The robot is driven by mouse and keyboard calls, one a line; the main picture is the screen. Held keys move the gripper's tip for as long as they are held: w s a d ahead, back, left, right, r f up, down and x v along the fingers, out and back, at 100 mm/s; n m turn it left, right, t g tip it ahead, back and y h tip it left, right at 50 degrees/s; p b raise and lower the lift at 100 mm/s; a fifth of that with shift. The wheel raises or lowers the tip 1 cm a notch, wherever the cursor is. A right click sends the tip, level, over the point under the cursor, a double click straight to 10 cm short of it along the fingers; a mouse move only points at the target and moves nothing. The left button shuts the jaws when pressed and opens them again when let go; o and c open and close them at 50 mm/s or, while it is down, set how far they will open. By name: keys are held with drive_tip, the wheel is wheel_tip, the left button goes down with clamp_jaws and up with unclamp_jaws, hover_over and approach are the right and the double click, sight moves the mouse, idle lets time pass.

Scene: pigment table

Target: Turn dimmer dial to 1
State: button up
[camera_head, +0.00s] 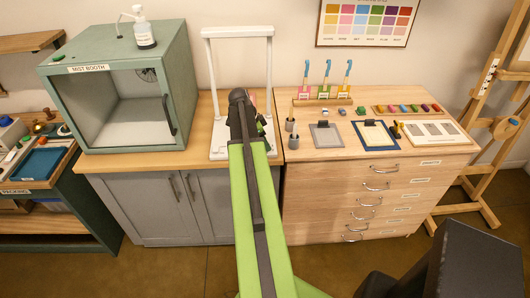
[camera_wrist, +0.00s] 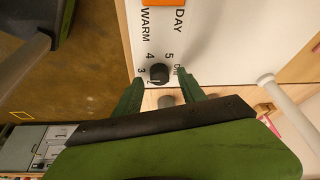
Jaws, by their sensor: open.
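The dimmer dial (camera_wrist: 158,73) is a small black knob on a white panel (camera_wrist: 205,35) in the wrist view. The numbers 3, 4 and 5 show around it; other marks are partly covered, and I cannot tell where its pointer stands. My gripper (camera_wrist: 160,80) is open, with one green finger on each side of the dial; I cannot tell whether they touch it. In the head view my arm hides the dial, and the dark end of my arm is in front of the white stand (camera_head: 217,148) on the counter.
A white post (camera_wrist: 292,100) of the stand rises at the right in the wrist view. An orange part (camera_wrist: 163,3) sits on the panel by "DAY" and "WARM". The mist booth (camera_head: 125,90) stands left, and a drawer cabinet (camera_head: 375,170) with pigment tools stands right.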

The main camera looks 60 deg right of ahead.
drive_tip(key=shift+s+d+f, duration=0.1)
drive_tip(key=shift+d+f, duration=0.05)
drive_tip(key=shift+f, duration=0.35)
drive_tip(key=shift+r, duration=0.1)
clamp_jaws()
